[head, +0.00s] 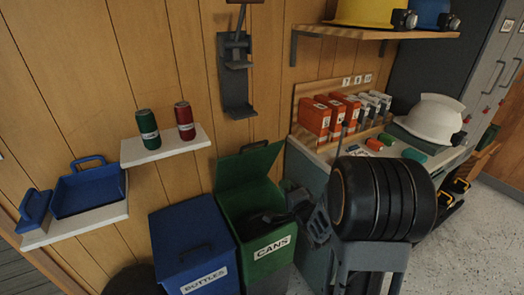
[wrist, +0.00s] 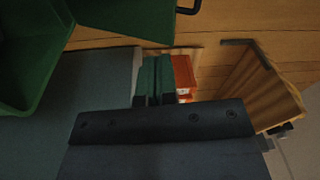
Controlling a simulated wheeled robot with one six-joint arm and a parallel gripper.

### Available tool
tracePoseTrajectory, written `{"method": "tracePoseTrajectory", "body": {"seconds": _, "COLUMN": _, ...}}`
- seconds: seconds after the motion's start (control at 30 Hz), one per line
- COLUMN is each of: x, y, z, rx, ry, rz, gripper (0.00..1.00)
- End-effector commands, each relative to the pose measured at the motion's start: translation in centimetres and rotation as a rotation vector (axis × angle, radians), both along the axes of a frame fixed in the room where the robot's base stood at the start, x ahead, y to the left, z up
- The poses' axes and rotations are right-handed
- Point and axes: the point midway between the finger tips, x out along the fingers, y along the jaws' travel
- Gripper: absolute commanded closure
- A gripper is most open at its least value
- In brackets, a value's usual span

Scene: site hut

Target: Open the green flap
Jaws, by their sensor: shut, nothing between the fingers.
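The green flap (head: 248,166) is the lid of the green bin (head: 262,245) labelled CANS. It stands raised, tilted back toward the wooden wall, and the bin's mouth is uncovered. In the wrist view the flap (wrist: 125,18) shows at the top with a black handle at its edge, and part of the green bin (wrist: 35,70) shows at the left. My gripper (wrist: 157,78) is shut and empty, to the right of the bin and apart from the flap. In the head view my arm partly hides the gripper.
A blue BOTTLES bin (head: 193,250) with its lid down stands left of the green bin. A grey cabinet (head: 310,170) stands close on the right, with orange boxes (head: 313,118) and a white helmet (head: 432,118) on it. A small shelf (head: 165,147) holds two cans.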

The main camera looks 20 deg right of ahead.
Motion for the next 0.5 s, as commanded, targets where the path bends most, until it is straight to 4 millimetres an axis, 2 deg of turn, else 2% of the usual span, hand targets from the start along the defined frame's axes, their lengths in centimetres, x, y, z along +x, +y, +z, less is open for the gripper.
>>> {"method": "tracePoseTrajectory", "body": {"seconds": 0.1, "x": -0.5, "y": 1.0, "z": 1.9, "rx": 0.086, "ry": -0.100, "rz": 0.068, "gripper": 1.00}}
{"method": "tracePoseTrajectory", "body": {"seconds": 0.27, "x": -0.6, "y": 1.4, "z": 3.3, "rx": 0.168, "ry": -0.164, "rz": 0.104, "gripper": 1.00}}
{"method": "tracePoseTrajectory", "body": {"seconds": 0.37, "x": 0.3, "y": 1.6, "z": 3.5, "rx": 0.184, "ry": -0.160, "rz": 0.107, "gripper": 1.00}}
{"method": "tracePoseTrajectory", "body": {"seconds": 0.5, "x": 2.4, "y": 2.0, "z": 4.1, "rx": 0.184, "ry": -0.159, "rz": 0.108, "gripper": 1.00}}
